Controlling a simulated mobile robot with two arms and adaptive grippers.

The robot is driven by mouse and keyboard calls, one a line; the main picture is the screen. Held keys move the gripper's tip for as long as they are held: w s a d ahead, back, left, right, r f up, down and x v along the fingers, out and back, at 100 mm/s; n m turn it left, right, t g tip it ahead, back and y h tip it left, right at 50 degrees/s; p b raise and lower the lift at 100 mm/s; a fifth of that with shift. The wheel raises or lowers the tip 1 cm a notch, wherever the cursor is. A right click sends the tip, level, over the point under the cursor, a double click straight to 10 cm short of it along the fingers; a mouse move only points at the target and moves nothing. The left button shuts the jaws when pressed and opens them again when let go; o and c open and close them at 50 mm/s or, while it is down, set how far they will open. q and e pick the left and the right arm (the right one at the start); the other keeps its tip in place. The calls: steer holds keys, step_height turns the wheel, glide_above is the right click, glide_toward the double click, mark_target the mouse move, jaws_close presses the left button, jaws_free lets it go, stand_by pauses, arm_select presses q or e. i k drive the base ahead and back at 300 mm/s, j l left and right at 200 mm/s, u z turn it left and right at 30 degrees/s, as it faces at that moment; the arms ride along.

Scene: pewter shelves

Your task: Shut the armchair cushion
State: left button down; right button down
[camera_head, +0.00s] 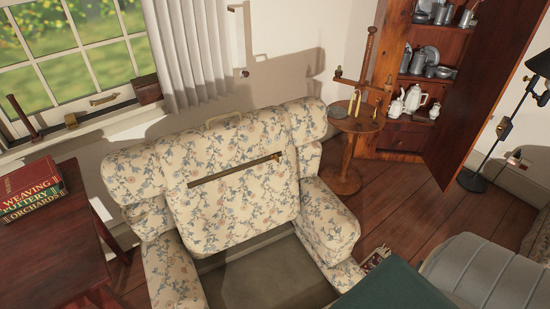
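The floral armchair (327,217) stands in the middle of the head view, facing the bottom of the picture. Its floral cushion (225,215) is raised, leaning up against the backrest. A dark slot or zip with a brass-coloured end crosses the cushion, and a pale handle-like loop (223,119) shows at its top edge. Below the cushion, the seat base (265,278) is uncovered and shows a grey-brown, recessed surface. The chair's front is cut off by the picture's edge. Neither of my grippers is in view.
A dark wooden table (50,235) with stacked books (30,192) stands at left. A round side table (357,122), an open cabinet (410,130) and a floor lamp (500,130) stand behind and right. Grey upholstery (485,270) and a green surface (390,285) lie lower right.

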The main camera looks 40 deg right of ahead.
mark_target(221, 184)
steer(key=k+l, duration=0.1)
steer(key=l, duration=0.3)
steer(key=k+l, duration=0.1)
steer(key=l, duration=0.7)
steer(key=k+z, duration=0.05)
steer(key=k, duration=0.05)
